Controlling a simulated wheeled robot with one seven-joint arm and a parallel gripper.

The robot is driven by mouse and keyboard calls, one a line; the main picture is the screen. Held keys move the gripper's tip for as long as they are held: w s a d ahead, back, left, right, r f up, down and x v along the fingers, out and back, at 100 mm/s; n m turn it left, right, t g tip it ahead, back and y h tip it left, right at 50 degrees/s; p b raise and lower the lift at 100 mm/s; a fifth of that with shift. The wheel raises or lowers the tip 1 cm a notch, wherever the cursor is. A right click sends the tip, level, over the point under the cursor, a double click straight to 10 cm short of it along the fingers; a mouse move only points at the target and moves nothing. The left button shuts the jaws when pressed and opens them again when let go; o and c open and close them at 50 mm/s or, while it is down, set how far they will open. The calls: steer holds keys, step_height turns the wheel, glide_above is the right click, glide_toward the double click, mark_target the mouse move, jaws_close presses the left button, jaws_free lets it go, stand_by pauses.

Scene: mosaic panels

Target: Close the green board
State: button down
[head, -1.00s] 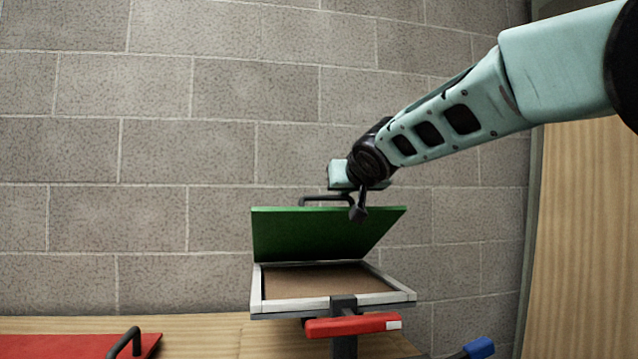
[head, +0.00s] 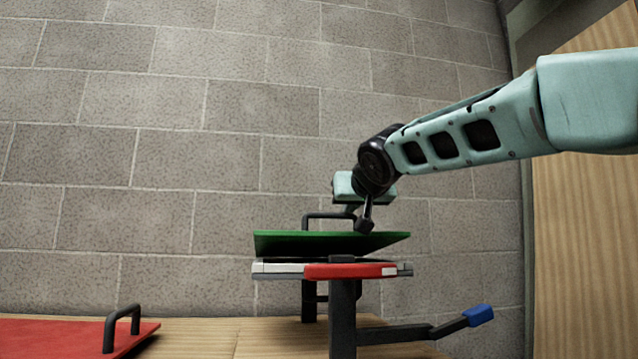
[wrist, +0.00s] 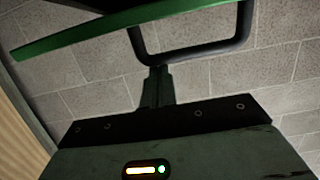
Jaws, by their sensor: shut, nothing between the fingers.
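The green board (head: 330,244) is a hinged lid with a black handle (head: 308,222), tilted at a shallow angle just above the white-framed tray (head: 285,268). A gap still shows between board and frame at the right. My gripper (head: 352,209) is over the board beside the right part of the handle. In the wrist view, my gripper's fingers (wrist: 157,88) are together and empty, with their tips at the handle (wrist: 195,58). I cannot tell whether they touch it. The board (wrist: 110,28) crosses the top of the wrist view.
A blue-tipped lever (head: 478,315) sticks out at right. A red board (head: 50,336) with a black handle lies on the wooden table (head: 195,338) at left. A block wall stands behind.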

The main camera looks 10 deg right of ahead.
steer(key=shift+s+f+b, duration=0.2)
steer(key=shift+f+b, duration=0.45)
steer(key=shift+b, duration=0.05)
steer(key=shift+s+f+b, duration=0.2)
steer(key=shift+f+b, duration=0.4)
steer(key=shift+b, duration=0.05)
